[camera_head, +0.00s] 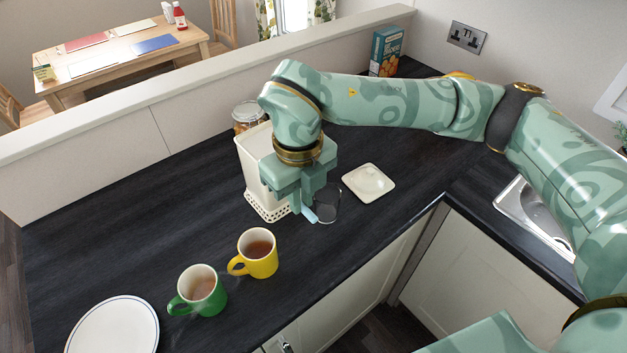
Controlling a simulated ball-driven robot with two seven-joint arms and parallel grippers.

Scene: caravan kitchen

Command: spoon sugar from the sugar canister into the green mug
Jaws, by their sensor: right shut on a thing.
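The green mug (199,290) stands upright on the dark worktop at the front left and holds a brown drink. My right gripper (305,208) points down over the middle of the worktop, right of the mug. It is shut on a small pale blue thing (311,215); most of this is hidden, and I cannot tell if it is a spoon. A clear glass vessel (328,204) stands right beside the fingertips. I see no sugar in it and cannot tell whether it is the sugar canister. My left gripper is not in view.
A yellow mug (257,254) with a drink stands just right of the green one. A white plate (115,328) lies at front left. A cream container (250,172), a lidded jar (246,114) and a square dish (368,183) are near my gripper.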

